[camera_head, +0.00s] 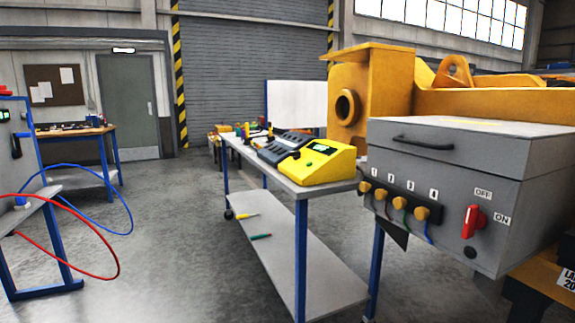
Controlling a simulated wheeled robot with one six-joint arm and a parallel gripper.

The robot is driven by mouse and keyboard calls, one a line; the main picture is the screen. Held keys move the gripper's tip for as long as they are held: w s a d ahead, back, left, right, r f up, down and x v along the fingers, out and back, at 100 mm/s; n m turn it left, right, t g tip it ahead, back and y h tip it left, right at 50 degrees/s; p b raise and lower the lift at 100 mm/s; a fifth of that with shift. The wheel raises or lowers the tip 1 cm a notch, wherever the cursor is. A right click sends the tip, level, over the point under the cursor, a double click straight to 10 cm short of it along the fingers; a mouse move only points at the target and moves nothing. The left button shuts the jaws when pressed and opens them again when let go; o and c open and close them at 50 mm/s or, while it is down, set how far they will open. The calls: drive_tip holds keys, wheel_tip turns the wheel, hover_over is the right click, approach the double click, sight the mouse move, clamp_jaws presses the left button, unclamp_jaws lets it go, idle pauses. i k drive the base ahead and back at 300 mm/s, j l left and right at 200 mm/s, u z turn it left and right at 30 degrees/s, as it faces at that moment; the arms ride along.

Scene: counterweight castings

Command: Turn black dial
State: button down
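No part is clearly readable as a black dial. A yellow device (322,164) with a small green display sits on the grey cart; a dark rounded part (296,155) shows at its left edge, too small to tell if it is a dial. The red switch stands between OFF and ON labels. My gripper is not in view.
The cart (333,191) has blue legs and a lower shelf with two small tools. Dark devices (283,147) stand beside the yellow one. A yellow casting (385,85) is behind the grey box. Red and blue hoses (118,265) loop out at left. The floor between is clear.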

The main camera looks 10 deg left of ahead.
sight(296, 156)
drive_tip(key=i+l+u, duration=0.1)
drive_tip(key=i, duration=0.45)
drive_tip(key=i+l+u, duration=0.1)
drive_tip(key=i, duration=0.45)
drive_tip(key=i+l+u, duration=0.1)
drive_tip(key=i+l, duration=0.15)
drive_tip(key=i, duration=0.25)
drive_tip(key=i+l+u, duration=0.1)
drive_tip(key=i+l, duration=0.15)
drive_tip(key=i, duration=0.3)
